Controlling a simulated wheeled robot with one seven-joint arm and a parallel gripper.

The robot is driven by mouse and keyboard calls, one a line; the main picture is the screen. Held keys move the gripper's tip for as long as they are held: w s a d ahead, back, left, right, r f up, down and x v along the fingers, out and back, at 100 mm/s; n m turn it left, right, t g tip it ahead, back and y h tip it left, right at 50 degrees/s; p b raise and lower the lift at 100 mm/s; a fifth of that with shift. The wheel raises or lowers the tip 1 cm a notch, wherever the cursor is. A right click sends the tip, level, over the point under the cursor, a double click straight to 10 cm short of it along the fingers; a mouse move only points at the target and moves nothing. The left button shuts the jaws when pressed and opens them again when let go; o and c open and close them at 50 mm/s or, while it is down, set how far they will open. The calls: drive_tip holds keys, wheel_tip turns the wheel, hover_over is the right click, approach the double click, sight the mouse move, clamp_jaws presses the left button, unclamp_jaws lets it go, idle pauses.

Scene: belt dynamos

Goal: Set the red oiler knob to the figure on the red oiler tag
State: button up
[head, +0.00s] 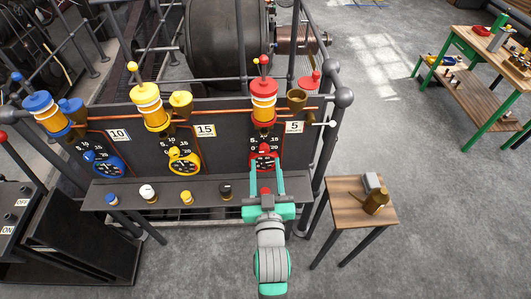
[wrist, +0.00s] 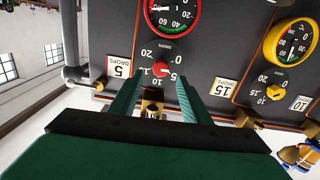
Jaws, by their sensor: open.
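The red oiler (head: 264,100) stands at the right end of the dark panel. Its tag (head: 294,127) reads 5, and in the wrist view the tag (wrist: 118,68) reads "5 DROPS". The red knob (wrist: 161,69) sits in the middle of a numbered dial, seen upside down in the wrist view; its exact setting is too small to tell. My gripper (head: 267,168) is open before the panel. In the wrist view its green fingertips (wrist: 158,82) are apart, either side of the knob's line. I cannot tell whether they touch it.
A red-rimmed gauge (wrist: 172,14) is beside the knob. The yellow oiler (head: 150,106) and blue oiler (head: 45,110) stand to the left, with tags 15 and 10. A shelf (head: 100,186) with several small capped items runs below. A wooden table (head: 350,203) stands right.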

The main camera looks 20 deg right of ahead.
sight(265, 151)
drive_tip(key=shift+x, duration=2.75)
drive_tip(key=c, duration=1)
drive_tip(key=shift+d, duration=0.15)
drive_tip(key=shift+c, duration=0.2)
